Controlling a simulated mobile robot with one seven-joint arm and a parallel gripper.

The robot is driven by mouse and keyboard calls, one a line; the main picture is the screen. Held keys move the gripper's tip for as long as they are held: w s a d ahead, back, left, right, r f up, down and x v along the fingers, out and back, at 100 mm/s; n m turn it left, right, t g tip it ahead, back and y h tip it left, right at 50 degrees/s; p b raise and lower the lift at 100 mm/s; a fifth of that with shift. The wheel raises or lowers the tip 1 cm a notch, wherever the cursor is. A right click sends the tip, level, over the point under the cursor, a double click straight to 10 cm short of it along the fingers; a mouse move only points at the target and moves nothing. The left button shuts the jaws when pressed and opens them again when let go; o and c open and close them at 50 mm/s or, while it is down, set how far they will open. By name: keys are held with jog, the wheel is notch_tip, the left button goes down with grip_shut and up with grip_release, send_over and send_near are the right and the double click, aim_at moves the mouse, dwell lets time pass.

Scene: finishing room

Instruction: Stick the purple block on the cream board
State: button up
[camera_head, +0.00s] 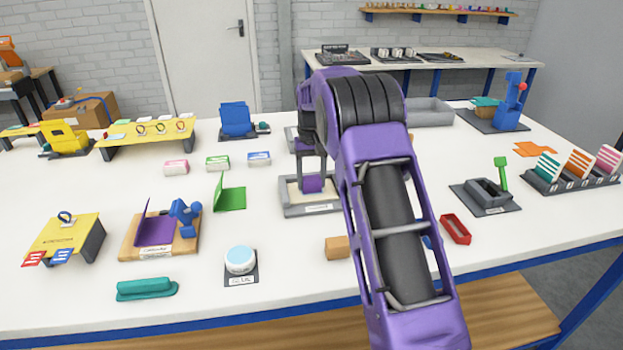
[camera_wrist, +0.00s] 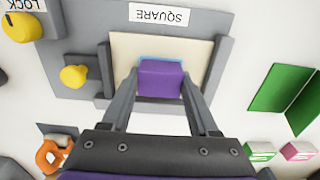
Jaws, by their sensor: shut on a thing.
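The purple block (camera_head: 312,184) is between the fingers of my gripper (camera_head: 311,178), which is shut on it. In the wrist view the purple block (camera_wrist: 160,79) sits between the two fingertips of my gripper (camera_wrist: 160,82), with a thin light-blue strip along its far edge. The cream board (camera_head: 295,196) lies in a grey frame on the table, and the block is over it. I cannot tell whether the block touches the board.
The grey fixture (camera_wrist: 95,30) has a "SQUARE" label, raised side walls and a yellow knob (camera_wrist: 73,76). A green folded piece (camera_head: 230,197) stands to its left. A tan block (camera_head: 337,247) and a red tray (camera_head: 455,229) lie nearer the front.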

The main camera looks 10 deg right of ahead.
aim_at(311, 178)
jog(key=o, duration=1.3)
jog(key=shift+o, duration=0.5)
jog(key=shift+r, duration=0.2)
jog(key=shift+r+p, duration=1.2)
jog(key=shift+r, duration=2.7)
